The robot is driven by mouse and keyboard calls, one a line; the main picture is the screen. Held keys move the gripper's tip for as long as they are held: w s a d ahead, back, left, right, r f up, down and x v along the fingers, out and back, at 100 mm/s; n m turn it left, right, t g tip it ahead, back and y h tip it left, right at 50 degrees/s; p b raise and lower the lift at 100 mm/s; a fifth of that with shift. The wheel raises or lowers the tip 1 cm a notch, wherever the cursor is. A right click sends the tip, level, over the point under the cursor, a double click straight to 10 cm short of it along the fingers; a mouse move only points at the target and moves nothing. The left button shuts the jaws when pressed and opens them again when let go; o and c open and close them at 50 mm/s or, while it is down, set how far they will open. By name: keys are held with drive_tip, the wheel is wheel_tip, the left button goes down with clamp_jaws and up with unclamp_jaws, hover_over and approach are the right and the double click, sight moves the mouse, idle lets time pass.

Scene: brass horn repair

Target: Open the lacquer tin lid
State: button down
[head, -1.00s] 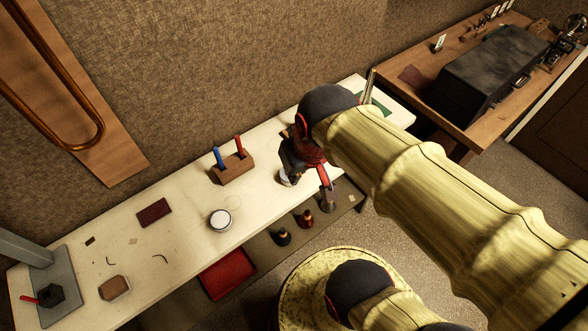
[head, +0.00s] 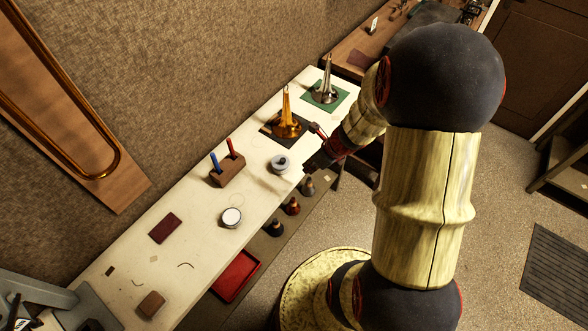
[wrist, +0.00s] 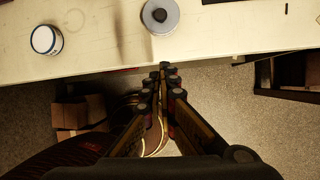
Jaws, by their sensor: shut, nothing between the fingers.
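A round grey tin (head: 272,161) with a dark knob on its top stands near the front edge of the white bench. Its lid looks seated. It also shows at the top of the wrist view (wrist: 147,23). A second round container with a white top (head: 231,217) stands further left, also in the wrist view (wrist: 46,39). Which one is the lacquer tin I cannot tell for certain from labels. My gripper (head: 316,161) is shut and empty, apart from the grey tin, to its right in the head view. In the wrist view its fingertips (wrist: 164,68) lie just below the bench edge.
A wooden block (head: 227,172) with blue and red handles stands behind the tins. Brass (head: 286,123) and silver (head: 325,92) horn bells stand on mats at the bench's far end. A red tray (head: 236,275) and several dark-based items sit on a lower shelf.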

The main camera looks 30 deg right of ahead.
sight(293, 180)
drive_tip(key=b+x, duration=0.8)
drive_tip(key=x, duration=0.2)
drive_tip(key=shift+a, duration=0.1)
drive_tip(key=shift+w+a+r+p, duration=0.2)
drive_tip(key=shift+w+r+p, duration=1)
drive_tip(key=shift+r, duration=0.4)
drive_tip(key=shift+w+r, duration=0.1)
drive_tip(key=shift+w, duration=0.1)
